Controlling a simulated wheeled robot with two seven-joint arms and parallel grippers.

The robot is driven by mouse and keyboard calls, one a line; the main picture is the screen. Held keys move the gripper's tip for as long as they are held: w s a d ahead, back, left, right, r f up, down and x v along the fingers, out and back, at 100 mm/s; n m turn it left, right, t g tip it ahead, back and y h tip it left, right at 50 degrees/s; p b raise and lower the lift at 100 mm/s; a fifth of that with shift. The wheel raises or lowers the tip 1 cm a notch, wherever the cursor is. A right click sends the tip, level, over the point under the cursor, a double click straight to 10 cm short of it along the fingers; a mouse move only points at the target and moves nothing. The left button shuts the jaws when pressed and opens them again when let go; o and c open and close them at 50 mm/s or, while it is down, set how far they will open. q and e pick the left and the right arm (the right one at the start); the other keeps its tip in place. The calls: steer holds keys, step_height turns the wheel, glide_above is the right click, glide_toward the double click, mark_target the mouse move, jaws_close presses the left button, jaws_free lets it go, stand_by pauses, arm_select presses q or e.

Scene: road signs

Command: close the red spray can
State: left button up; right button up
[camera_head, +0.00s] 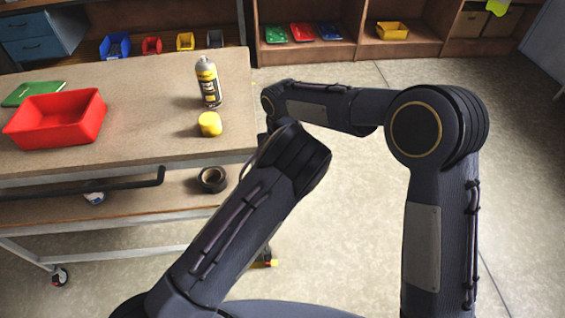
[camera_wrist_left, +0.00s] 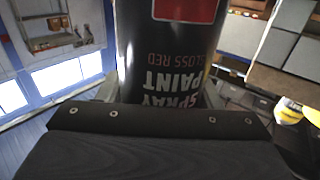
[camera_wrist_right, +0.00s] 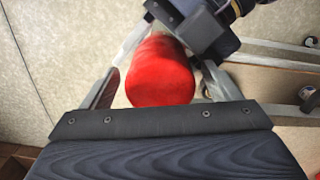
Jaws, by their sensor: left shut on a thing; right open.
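The red spray can (camera_wrist_left: 172,45) has a black body with a red panel and the words "spray paint gloss red", upside down in the left wrist view. My left gripper (camera_wrist_left: 160,92) is shut on it. A red cap (camera_wrist_right: 158,78) fills the middle of the right wrist view. My right gripper (camera_wrist_right: 160,88) is open, with one finger on each side of the cap. Part of my left gripper shows behind the cap. I cannot tell whether the cap sits on the can. In the head view my arms hide both grippers and the can.
A yellow spray can (camera_head: 208,82) stands on the workbench (camera_head: 150,85), with a yellow cap (camera_head: 210,124) in front of it. A red bin (camera_head: 57,118) and a green item (camera_head: 33,93) are at the left. A tape roll (camera_head: 212,179) lies on the lower shelf. Shelves line the back.

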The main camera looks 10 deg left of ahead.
step_height(320, 180, up, 11)
steer(key=shift+r, duration=0.3)
stand_by(0.5)
